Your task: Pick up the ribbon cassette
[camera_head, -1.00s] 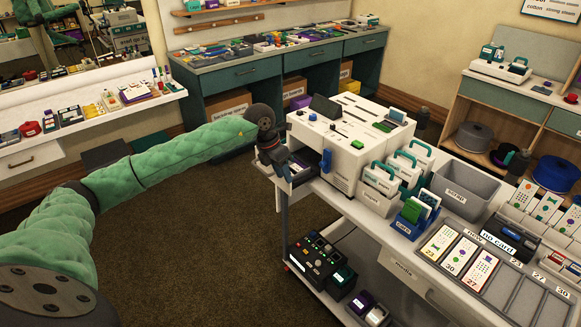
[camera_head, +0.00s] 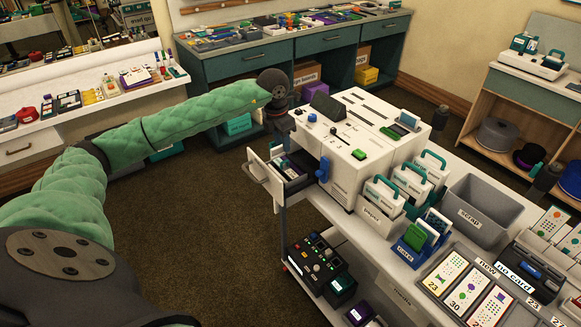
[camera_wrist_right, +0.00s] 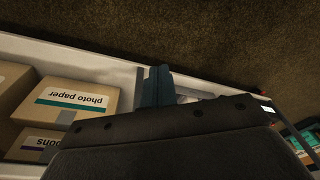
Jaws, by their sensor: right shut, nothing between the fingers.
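The white printer (camera_head: 345,145) stands at the end of the cart, and a tray (camera_head: 262,172) sticks out open from its left side. Small dark, teal and purple parts (camera_head: 287,168) lie in the tray; I cannot tell whether one is the ribbon cassette. My left gripper (camera_head: 284,138) hangs just above the tray's back edge, small and dark; its jaw opening cannot be made out. My right gripper (camera_wrist_right: 158,85) is shut and empty in the right wrist view, its fingers close together. It does not show in the head view.
In the right wrist view, a photo paper box (camera_wrist_right: 75,98) sits left of the fingers on a shelf. Card holders (camera_head: 385,195), a grey scrap bin (camera_head: 480,210) and card trays (camera_head: 465,285) crowd the cart. A dark control box (camera_head: 318,258) sits below. Carpet is clear at left.

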